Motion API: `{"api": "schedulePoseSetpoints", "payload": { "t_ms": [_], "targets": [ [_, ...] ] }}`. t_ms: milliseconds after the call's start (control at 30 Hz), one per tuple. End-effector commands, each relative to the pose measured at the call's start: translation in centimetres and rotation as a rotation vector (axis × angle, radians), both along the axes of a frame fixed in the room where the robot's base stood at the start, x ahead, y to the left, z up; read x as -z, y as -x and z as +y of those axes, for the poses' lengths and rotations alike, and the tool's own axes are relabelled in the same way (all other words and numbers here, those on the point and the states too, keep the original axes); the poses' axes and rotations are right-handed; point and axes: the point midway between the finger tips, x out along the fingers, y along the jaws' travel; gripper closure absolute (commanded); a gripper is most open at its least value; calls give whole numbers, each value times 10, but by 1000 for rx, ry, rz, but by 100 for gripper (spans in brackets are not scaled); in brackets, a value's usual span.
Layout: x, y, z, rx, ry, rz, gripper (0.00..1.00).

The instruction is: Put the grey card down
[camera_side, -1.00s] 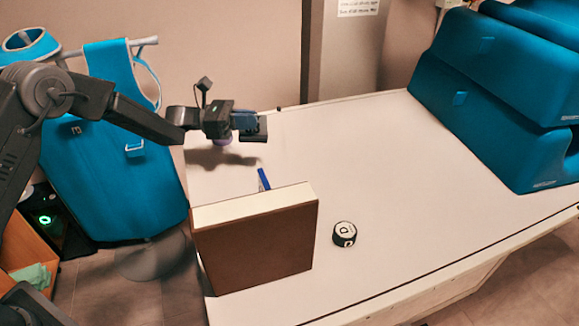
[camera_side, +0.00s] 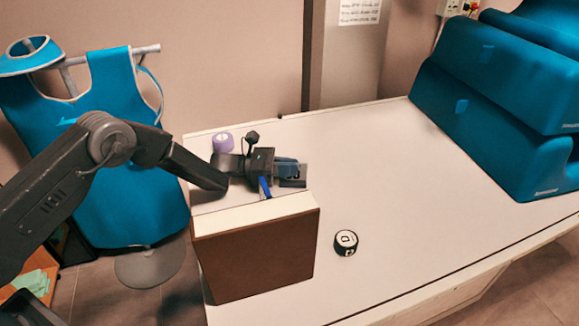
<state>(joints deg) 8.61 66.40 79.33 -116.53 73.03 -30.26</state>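My gripper (camera_side: 293,175) is low over the white table, just behind the brown box. Dark and blue finger parts show at its end, with a small grey patch (camera_side: 305,171) beside them. I cannot tell whether this patch is the grey card or part of the gripper, and no other grey card shows clearly. Whether the fingers are open or shut is too small to tell. The box hides part of the table in front of my gripper.
A brown box with a pale top (camera_side: 258,250) stands at the table's front left. A blue upright piece (camera_side: 264,188) shows behind it. A purple roll (camera_side: 223,142) is behind my arm. A black round tin (camera_side: 345,242) is right of the box. Blue cushions (camera_side: 490,120) fill the right back.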

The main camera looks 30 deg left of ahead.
Motion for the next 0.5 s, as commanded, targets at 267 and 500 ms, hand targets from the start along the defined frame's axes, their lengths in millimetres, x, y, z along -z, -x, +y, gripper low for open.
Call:
{"api": "schedulePoseSetpoints", "payload": {
  "t_ms": [267, 500],
  "targets": [
    [1, 0, 0, 0, 1, 0, 100],
    [1, 0, 0, 0, 0, 0, 75]
  ]
}}
